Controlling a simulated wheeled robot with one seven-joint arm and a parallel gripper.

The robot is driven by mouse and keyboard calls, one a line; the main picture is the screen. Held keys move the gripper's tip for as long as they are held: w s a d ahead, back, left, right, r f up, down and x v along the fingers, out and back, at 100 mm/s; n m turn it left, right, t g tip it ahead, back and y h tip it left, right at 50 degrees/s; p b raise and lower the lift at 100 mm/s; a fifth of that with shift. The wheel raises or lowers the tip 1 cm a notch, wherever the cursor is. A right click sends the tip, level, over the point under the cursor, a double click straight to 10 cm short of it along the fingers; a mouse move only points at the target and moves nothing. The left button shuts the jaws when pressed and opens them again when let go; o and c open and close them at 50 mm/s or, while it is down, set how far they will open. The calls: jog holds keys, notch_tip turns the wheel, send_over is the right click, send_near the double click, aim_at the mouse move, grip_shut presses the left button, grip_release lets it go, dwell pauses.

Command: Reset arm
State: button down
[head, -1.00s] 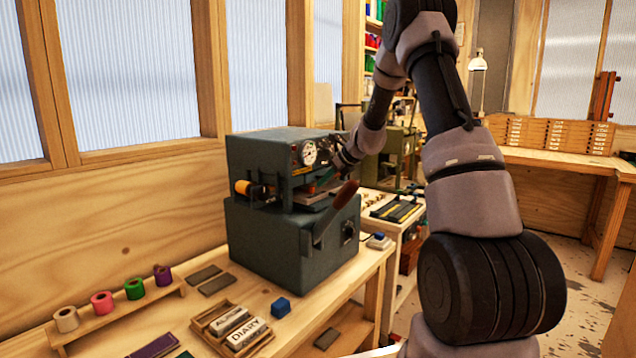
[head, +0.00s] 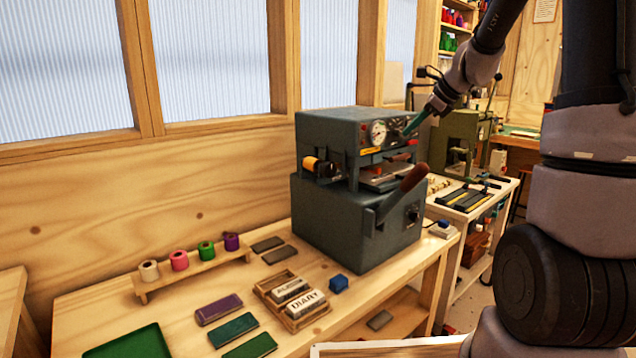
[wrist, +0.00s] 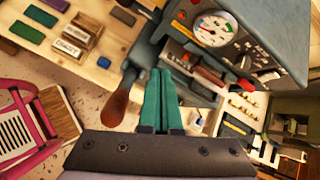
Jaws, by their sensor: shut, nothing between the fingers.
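My gripper (wrist: 161,100) shows in the wrist view with its two green fingers together and nothing between them. In the head view my gripper (head: 414,127) is held up at the right front of the grey foil machine (head: 335,215), near its dial gauge (head: 378,132). I cannot tell from the head view how far it is from the machine. The machine's brown lever handle (head: 413,178) points out to the right; it also shows left of the fingers in the wrist view (wrist: 116,106). An orange foil roll (head: 318,166) sits on the machine's left side.
A small rack (head: 193,275) holds several coloured foil rolls. A wooden tray (head: 268,290) holds type blocks, with a blue cube (head: 338,283) beside it. A green tray (head: 128,344) lies at the front left. A second bench (head: 470,214) stands at the right.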

jog(key=s+a+r+n, duration=0.1)
jog(key=s+r+n, duration=0.15)
jog(key=s, duration=0.25)
jog(key=s+a+r+n+h, duration=0.1)
jog(key=s+a+r+n, duration=0.1)
jog(key=s+n, duration=0.3)
jog(key=s+a+r+n, duration=0.1)
jog(key=s+r+n, duration=0.1)
jog(key=s, duration=0.4)
jog(key=s+n+h, duration=0.2)
jog(key=s+n, duration=0.7)
jog(key=s, duration=0.5)
jog(key=shift+s+d+f+t, duration=0.2)
jog(key=shift+s+d+t, duration=0.1)
